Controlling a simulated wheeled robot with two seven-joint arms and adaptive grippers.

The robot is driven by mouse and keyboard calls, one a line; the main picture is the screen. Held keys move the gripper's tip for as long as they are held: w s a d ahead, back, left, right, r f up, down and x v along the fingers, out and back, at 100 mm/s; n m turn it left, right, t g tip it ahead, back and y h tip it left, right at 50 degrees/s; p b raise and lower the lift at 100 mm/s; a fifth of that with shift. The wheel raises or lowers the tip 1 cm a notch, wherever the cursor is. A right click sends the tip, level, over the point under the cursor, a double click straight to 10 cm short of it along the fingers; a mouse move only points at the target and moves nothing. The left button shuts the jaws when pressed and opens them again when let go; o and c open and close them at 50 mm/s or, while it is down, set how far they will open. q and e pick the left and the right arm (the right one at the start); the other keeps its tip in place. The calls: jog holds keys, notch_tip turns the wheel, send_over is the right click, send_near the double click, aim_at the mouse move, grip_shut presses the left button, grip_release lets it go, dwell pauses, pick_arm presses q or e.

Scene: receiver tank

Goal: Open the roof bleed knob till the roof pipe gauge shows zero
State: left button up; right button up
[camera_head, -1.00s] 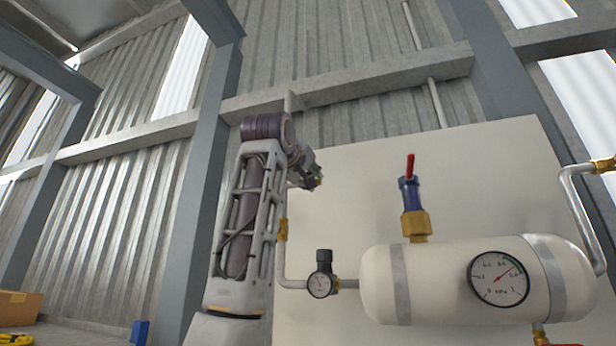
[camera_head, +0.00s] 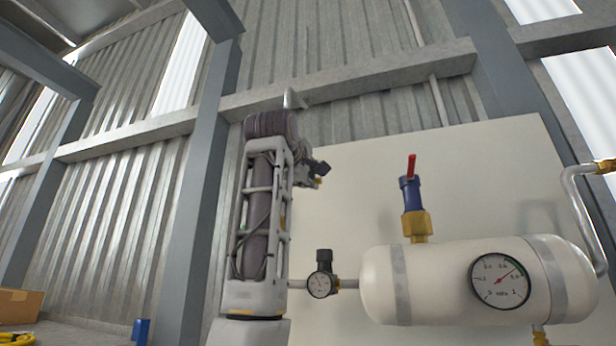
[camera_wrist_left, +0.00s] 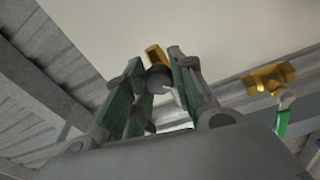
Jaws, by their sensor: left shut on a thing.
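In the left wrist view my left gripper (camera_wrist_left: 158,92) has its green-padded fingers around a small dark round knob (camera_wrist_left: 159,78), with a brass fitting (camera_wrist_left: 155,54) just beyond it. I take this to be the bleed knob; the fingers partly cover it. In the head view the left gripper (camera_head: 318,168) shows only as a small dark part beside my raised arm, in front of the cream panel. I cannot tell which gauge is the roof pipe gauge. The tank's large gauge (camera_head: 500,281) has its red needle pointing up and right, well above zero. My right gripper is out of view.
The cream tank (camera_head: 450,285) carries a blue valve with a red lever (camera_head: 411,180). A regulator with a small gauge (camera_head: 320,284) sits left of it. The wrist view shows a brass tee (camera_wrist_left: 269,78) and a green-handled valve (camera_wrist_left: 283,121) close right of the gripper.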

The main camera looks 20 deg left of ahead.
pick_arm(q)
jog(key=shift+f, duration=0.1)
jog(key=o, duration=1.1)
jog(key=shift+c, duration=0.2)
jog(key=shift+s, duration=0.15)
jog(key=s, duration=1.1)
jog(key=shift+s+f, duration=0.3)
jog(key=shift+s, duration=0.1)
jog(key=shift+d, duration=0.1)
